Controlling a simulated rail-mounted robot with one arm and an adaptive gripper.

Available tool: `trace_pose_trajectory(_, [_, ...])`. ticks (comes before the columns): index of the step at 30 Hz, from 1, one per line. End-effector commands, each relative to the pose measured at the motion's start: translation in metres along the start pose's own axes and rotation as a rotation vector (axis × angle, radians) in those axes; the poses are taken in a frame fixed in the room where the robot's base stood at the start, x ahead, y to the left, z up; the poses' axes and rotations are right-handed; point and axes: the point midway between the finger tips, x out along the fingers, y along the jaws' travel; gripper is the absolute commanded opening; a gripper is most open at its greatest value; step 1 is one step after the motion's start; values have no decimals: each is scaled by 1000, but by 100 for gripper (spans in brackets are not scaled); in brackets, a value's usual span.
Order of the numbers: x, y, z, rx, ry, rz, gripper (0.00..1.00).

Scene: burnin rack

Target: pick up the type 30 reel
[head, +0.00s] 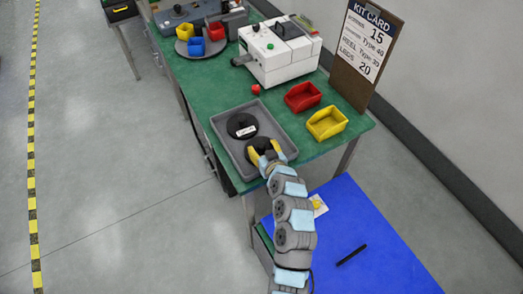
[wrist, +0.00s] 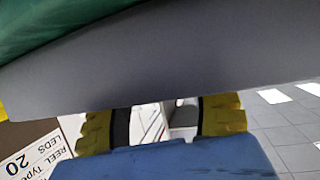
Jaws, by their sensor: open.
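Two black reels lie in a grey tray (head: 222,124) on the green bench in the head view. The farther reel (head: 238,121) has a white label whose print is too small to read. The nearer reel (head: 259,142) is partly covered by my gripper (head: 264,153), and I see no readable label on it, so I cannot tell which reel is type 30. My gripper is open, its yellow fingers over the nearer reel; contact is unclear. In the wrist view my gripper (wrist: 161,118) has its fingers apart, with a grey surface across their tips.
A red bin (head: 303,97) and a yellow bin (head: 327,123) stand right of the tray. A white machine (head: 279,52) is behind it. A kit card (head: 366,45) on a clipboard reads "REEL Type 30". A blue surface (head: 375,235) lies lower right, with a dark stick on it.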

Motion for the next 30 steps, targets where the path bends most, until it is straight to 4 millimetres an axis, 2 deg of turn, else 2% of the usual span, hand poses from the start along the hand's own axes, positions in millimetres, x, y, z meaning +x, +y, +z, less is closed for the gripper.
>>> trace_pose_trajectory(3, [10,-1,0,0,-2,-2,60])
trace_pose_trajectory(11, [11,0,0,-1,-2,-1,60])
trace_pose_trajectory(14, [11,0,0,0,-1,-1,35])
trace_pose_trajectory(15, [11,0,0,0,-1,-1,23])
trace_pose_trajectory(18, [11,0,0,0,-1,-1,0])
trace_pose_trajectory(30, [11,0,1,0,-3,-1,0])
